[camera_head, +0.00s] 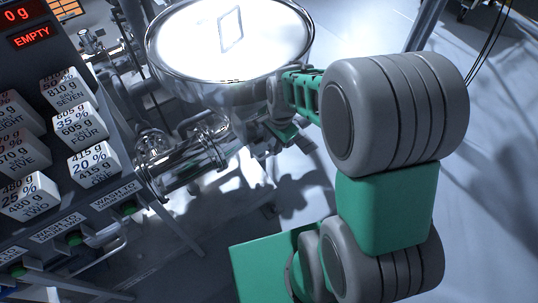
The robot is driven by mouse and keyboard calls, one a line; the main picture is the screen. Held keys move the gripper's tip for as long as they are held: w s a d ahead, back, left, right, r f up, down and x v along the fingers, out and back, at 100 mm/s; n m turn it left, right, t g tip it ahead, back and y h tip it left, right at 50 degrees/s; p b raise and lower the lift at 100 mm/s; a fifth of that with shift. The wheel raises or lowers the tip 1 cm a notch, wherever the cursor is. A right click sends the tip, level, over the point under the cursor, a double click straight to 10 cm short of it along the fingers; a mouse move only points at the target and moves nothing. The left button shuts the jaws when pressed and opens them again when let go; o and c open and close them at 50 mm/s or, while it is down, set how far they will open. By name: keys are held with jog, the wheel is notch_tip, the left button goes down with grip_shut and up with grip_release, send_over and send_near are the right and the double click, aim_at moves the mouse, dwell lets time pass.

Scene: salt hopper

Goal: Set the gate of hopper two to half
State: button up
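A round steel vessel (160,62) with a bright white top stands at the upper middle. Shiny steel pipework with a clamped flange (205,157) lies below it. I cannot tell whether this is hopper two, and I cannot pick out its gate or the gate's setting. My green and grey arm comes in from the lower right and reaches left to the pipework. My gripper (288,132) is at its far end, just below the vessel's right side. The finger area is small and partly covered by my arm, so its opening and any contact are unclear.
A dark panel (60,150) on the left carries white labelled blocks, one ending in "TWO" (29,194). Red displays read "0 g" (18,15) and "EMPTY" (31,37). "WASH TO" labels with green parts line its lower edge. Grey floor (490,200) is open at right.

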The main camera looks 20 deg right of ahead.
jog(key=shift+m, duration=0.8)
jog(key=w+f, duration=0.1)
jog(key=f, duration=0.2)
jog(key=f+b, duration=0.1)
jog(key=f, duration=0.2)
jog(key=w+f, duration=0.1)
jog(key=f, duration=0.2)
jog(key=shift+w+a+f, duration=0.15)
jog(key=shift+w+f, duration=0.15)
jog(key=shift+w, duration=0.05)
jog(key=shift+c, duration=0.3)
grip_shut()
